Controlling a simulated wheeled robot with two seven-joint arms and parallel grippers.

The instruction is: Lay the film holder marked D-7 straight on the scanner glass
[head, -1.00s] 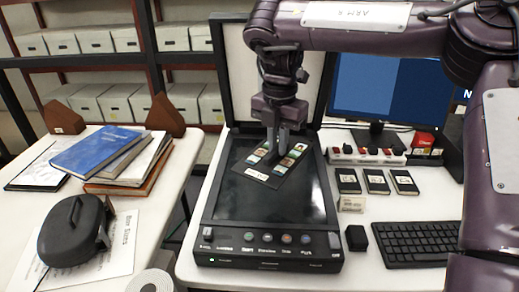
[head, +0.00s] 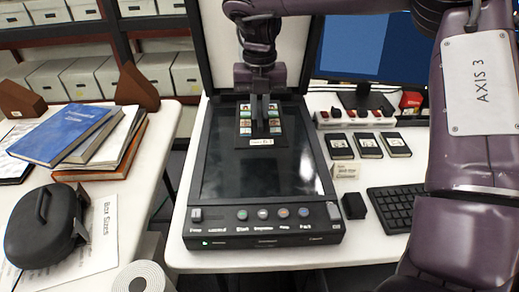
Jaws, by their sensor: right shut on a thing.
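The film holder (head: 246,131) is a dark strip with several small colour pictures and a white label at its near end. The label's text is too small to read surely. It is over the far part of the black scanner glass (head: 255,175), its long side now roughly in line with the scanner's sides. My right gripper (head: 260,130) points down and is shut on the film holder, hiding part of its middle. I cannot tell whether the holder touches the glass. The scanner lid (head: 296,50) stands open behind. My left gripper is not in view.
Three black film holders or cases (head: 367,146) lie right of the scanner, with a small sign (head: 346,170), a black block (head: 354,205) and a keyboard (head: 395,207). A monitor (head: 363,55) stands behind. Books (head: 65,135) and a black case (head: 55,230) are on the left table.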

